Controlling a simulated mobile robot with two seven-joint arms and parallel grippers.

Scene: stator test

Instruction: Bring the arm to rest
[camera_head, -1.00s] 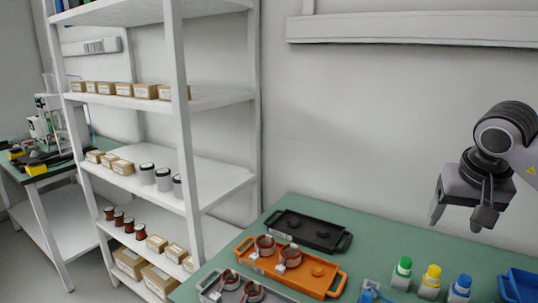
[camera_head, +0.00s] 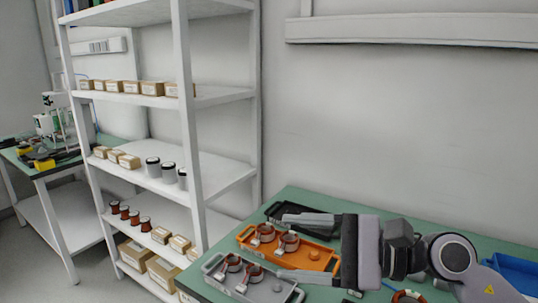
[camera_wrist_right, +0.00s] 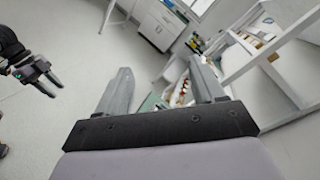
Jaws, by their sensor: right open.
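My right gripper (camera_head: 283,247) is open and empty. It reaches in from the right of the head view, its two fingers pointing left above the trays on the green table. In the right wrist view its fingers (camera_wrist_right: 158,66) stand wide apart with nothing between them. What seems to be my left gripper (camera_wrist_right: 38,76) shows at the left edge of that view, too small to tell its opening. It is not in the head view.
Below the gripper lie an orange tray (camera_head: 318,264) and a grey tray (camera_head: 212,268), each with two copper-wound parts. A black tray (camera_head: 273,211) is partly hidden behind. A blue bin (camera_head: 517,268) stands right. A white shelf (camera_head: 190,130) stands left.

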